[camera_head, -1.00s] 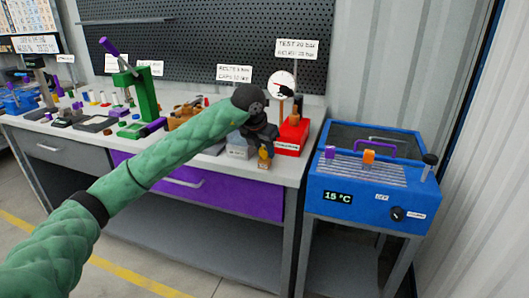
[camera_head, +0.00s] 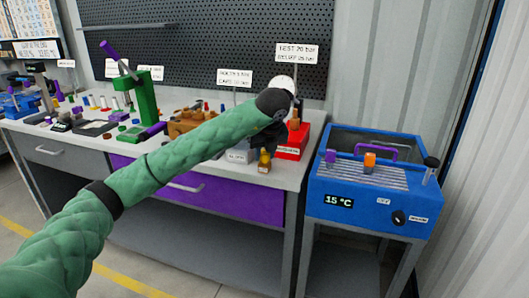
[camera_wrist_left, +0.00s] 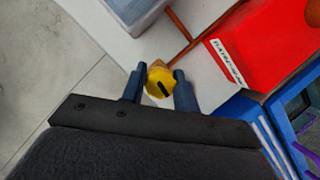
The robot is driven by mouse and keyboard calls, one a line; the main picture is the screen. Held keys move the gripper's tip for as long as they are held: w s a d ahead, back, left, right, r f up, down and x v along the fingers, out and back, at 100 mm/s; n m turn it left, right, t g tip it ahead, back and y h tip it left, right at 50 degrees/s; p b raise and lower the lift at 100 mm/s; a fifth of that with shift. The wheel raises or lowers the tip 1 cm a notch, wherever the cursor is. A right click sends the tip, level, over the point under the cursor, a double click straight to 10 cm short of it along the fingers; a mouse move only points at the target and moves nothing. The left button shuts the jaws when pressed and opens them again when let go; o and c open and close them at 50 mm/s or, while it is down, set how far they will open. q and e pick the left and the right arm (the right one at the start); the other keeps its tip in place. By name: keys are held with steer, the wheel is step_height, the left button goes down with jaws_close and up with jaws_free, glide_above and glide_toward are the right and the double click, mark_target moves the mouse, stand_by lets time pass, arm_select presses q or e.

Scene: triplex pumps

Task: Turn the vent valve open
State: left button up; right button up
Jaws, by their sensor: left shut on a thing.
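The vent valve has a round yellow knob (camera_wrist_left: 160,84) with a black line across its face. In the left wrist view it sits between the two dark fingers of my left gripper (camera_wrist_left: 158,77), which is shut on it. In the head view the small brass-yellow valve (camera_head: 264,161) stands near the bench's front edge, just below my dark left gripper (camera_head: 267,140). My wrist and forearm hide much of the gripper from there. My right gripper is not in view.
A red box (camera_head: 292,149) with a white label stands right of the valve, and a grey box (camera_head: 238,156) stands left. A thin copper-coloured pipe (camera_wrist_left: 179,25) runs behind the valve. A white gauge (camera_head: 283,83) is partly covered by my wrist. A blue bath (camera_head: 370,200) stands further right.

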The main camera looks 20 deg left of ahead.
arm_select(q)
steer(key=shift+r+n+p, duration=0.15)
steer(key=shift+n+p, duration=0.25)
steer(key=shift+n, duration=0.2)
steer(key=shift+y, duration=0.3)
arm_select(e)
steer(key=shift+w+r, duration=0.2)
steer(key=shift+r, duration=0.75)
arm_select(q)
steer(key=shift+n, duration=0.3)
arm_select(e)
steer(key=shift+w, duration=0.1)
arm_select(q)
steer(key=o, duration=1)
steer(key=shift+c, duration=0.2)
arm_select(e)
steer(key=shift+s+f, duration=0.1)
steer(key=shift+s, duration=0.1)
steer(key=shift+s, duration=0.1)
